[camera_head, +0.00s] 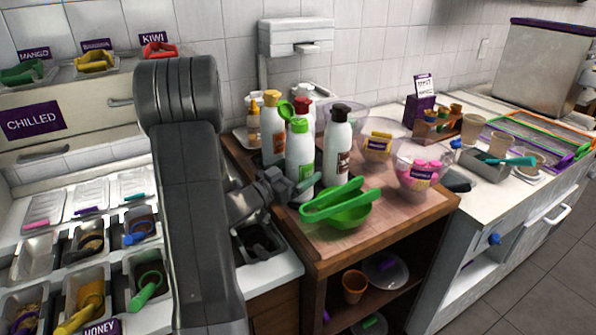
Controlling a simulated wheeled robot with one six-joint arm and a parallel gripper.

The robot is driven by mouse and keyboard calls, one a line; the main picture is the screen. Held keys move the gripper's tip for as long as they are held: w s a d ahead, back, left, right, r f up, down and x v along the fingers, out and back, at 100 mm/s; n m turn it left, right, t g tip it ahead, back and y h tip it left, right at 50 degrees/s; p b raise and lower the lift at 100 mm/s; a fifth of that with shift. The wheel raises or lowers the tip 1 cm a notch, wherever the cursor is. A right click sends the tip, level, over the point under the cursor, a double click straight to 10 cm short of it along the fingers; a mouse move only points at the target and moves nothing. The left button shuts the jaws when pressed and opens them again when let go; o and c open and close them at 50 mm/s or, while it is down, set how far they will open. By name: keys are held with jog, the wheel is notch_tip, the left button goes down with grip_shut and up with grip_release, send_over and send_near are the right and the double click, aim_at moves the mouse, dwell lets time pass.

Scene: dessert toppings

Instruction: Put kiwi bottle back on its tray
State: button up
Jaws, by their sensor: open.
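The white bottle with a green cap (299,160) stands upright near the left side of the wooden cart top; its label is too small to read, but the green cap suggests kiwi. My gripper (290,186) is open at the lower left of this bottle, its fingers close to the bottle's base; I cannot tell whether they touch or surround it. A pale tray (241,136) shows a small edge at the back left of the cart, behind the bottles. Most of it is hidden.
Bottles with yellow (272,130), red (303,105) and dark (336,145) caps crowd around. Green tongs (335,199) lie on a green bowl (345,213) in front. Glass bowls (418,178) stand to the right. Topping bins (88,240) lie left.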

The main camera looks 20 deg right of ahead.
jog(key=b+v, duration=0.1)
jog(key=v, duration=1.1)
jog(key=shift+r, duration=0.1)
notch_tip(320, 180, up, 9)
jog(key=p, duration=0.6)
